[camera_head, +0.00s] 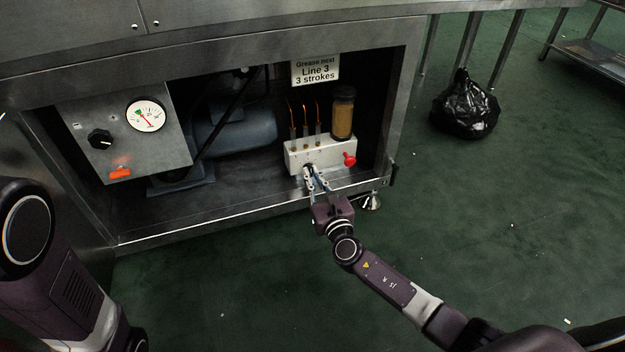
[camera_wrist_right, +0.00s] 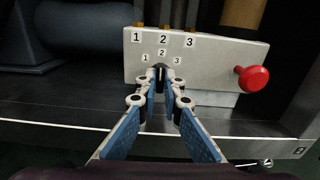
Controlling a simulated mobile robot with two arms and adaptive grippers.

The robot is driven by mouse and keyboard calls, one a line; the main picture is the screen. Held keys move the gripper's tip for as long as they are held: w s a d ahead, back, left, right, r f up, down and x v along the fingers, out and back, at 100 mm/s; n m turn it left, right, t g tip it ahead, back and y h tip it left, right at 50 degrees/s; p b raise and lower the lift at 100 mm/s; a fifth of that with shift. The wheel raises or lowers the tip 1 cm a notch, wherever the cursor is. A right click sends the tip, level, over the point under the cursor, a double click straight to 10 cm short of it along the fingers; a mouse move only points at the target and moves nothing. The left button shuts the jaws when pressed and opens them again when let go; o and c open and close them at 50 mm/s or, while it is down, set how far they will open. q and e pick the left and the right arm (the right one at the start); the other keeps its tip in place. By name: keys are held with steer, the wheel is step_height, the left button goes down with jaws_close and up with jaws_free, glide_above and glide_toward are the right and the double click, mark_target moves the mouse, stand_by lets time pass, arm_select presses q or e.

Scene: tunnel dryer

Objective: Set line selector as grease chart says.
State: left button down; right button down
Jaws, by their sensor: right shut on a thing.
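The grease chart (camera_head: 316,70) hangs at the top of the open bay and reads "Grease next Line 3 3 strokes". Below it is a pale grease block (camera_head: 298,158) with three line outlets, labelled 1, 2 and 3 in the right wrist view. The black line selector (camera_wrist_right: 160,72) sits on the block's front under smaller marks 1, 2 and 3. My right gripper (camera_head: 309,174) is shut on the selector, which looks upright, near mark 2; the fingers hide most of it. My left gripper is out of view; only my left arm shows.
A red knob (camera_head: 349,159) sticks out at the block's right. An amber grease reservoir (camera_head: 343,112) stands behind it. A control panel with a gauge (camera_head: 146,114) is at the left, with a motor (camera_head: 235,130) between.

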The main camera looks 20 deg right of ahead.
steer(key=m+b, duration=0.2)
steer(key=m, duration=0.3)
steer(key=shift+m+b, duration=1)
steer(key=shift+m, duration=1.1)
steer(key=shift+r, duration=0.1)
steer(key=c, duration=2.1)
jaws_free()
steer(key=shift+w, duration=0.1)
steer(key=s, duration=1.2)
steer(key=shift+d, duration=0.25)
